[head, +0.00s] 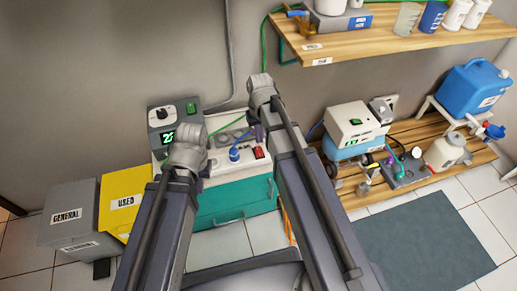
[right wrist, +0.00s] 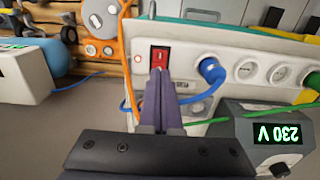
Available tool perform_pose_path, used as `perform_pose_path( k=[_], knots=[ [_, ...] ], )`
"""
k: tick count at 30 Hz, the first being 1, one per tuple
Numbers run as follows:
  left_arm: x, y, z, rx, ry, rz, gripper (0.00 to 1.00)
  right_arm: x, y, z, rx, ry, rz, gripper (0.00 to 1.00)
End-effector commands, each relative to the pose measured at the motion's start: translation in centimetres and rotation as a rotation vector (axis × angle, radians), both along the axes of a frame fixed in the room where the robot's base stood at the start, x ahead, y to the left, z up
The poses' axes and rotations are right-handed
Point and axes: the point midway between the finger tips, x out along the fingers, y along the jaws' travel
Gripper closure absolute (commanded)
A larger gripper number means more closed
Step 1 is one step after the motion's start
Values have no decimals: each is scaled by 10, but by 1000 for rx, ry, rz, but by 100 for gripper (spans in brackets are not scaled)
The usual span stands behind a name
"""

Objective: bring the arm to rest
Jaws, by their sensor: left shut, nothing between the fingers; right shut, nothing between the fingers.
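My right gripper (right wrist: 165,105) is shut and empty in the right wrist view. Its fingertips are just in front of a red switch (right wrist: 159,59) on a white socket panel (right wrist: 225,55); I cannot tell whether they touch. In the head view the right gripper (head: 258,133) shows as a small dark piece below the wrist, close to the red switch (head: 259,153). My left gripper (head: 206,169) is mostly hidden behind its own wrist, in front of the white unit; the little that shows is shut and empty.
The white unit stands on a teal cabinet (head: 235,205), with a grey meter box (head: 174,123) and blue plug (head: 234,154) at it. Bins "GENERAL" (head: 68,214) and "USED" (head: 125,202) stand left. A wooden shelf (head: 400,38) overhangs at upper right. An orange cable (right wrist: 122,70) hangs nearby.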

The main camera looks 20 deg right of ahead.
Motion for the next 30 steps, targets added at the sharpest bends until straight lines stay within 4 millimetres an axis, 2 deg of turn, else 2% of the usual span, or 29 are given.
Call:
perform_pose_path(
  k=[5,8,12,20,21,26,30],
  knots=[
    [0,0,0,0,0,0,100,-9,8,0,-4,3,17,100],
    [0,0,0,0,0,0,100,-34,31,0,-19,11,67,100],
    [0,0,0,0,0,0,100,-80,66,0,-52,25,163,100],
    [0,0,0,0,0,0,100,-155,106,1,-110,40,312,100],
    [0,0,18,0,0,0,100,-146,105,20,-109,40,302,100],
    [0,0,50,0,0,0,100,-143,105,52,-107,40,298,100],
    [0,0,83,-1,0,0,100,-143,104,85,-106,40,298,100]
  ],
)
